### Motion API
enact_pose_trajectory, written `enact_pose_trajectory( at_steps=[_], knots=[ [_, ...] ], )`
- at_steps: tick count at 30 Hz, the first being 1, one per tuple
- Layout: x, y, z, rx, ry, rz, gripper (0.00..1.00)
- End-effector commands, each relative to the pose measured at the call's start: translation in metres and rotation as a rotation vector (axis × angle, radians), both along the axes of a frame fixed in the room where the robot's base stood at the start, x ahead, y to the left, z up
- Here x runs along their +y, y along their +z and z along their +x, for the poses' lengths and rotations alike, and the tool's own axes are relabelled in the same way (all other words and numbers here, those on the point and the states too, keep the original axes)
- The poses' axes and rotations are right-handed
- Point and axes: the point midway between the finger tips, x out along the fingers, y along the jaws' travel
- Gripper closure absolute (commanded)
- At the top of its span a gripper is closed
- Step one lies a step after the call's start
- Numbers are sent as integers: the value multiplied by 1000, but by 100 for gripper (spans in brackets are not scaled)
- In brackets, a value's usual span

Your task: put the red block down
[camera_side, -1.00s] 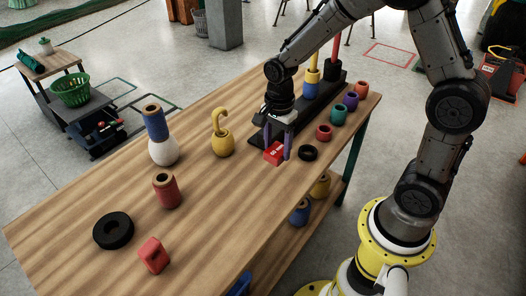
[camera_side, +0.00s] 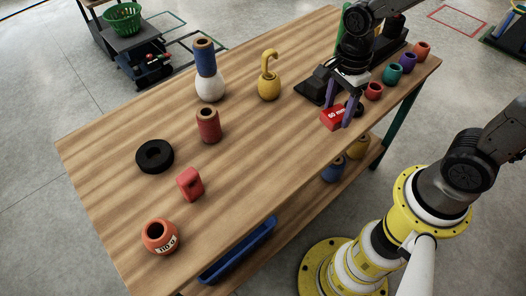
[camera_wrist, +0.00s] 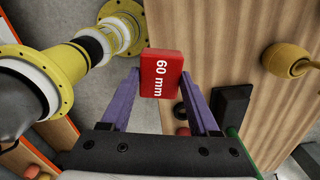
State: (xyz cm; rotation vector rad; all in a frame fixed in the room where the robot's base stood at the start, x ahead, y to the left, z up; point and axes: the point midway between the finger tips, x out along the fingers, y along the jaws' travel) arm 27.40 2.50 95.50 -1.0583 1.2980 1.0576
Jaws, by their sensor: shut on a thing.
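The red block (camera_side: 332,118) is between the purple fingers of my gripper (camera_side: 338,113) near the right long edge of the wooden table (camera_side: 110,170). In the wrist view the red block (camera_wrist: 160,72) sits between the two fingertips, its white "60 mm" label facing the camera. My gripper (camera_wrist: 160,85) is shut on it. The block appears held over the table's edge area; its height above the top cannot be told. A second red piece (camera_side: 190,184), without a visible label, stands on the table further left.
A black ring (camera_side: 154,156), a red spool (camera_side: 208,126), a white-and-blue bottle (camera_side: 209,86), a yellow hooked weight (camera_side: 269,88) and an orange jar (camera_side: 160,237) stand on the table. Coloured pots (camera_side: 373,91) line the right end. Bare wood lies between the spool and my gripper.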

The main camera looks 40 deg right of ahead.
Motion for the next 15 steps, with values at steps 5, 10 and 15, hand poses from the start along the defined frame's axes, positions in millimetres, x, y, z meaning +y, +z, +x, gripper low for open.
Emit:
enact_pose_trajectory(
  at_steps=[5, 10, 15],
  knots=[
    [46, 1, -4, -1, 76, 1, 98],
    [73, 1, -10, -1, 167, 1, 98],
    [84, -3, -8, 2, 203, -1, 98]
  ],
)
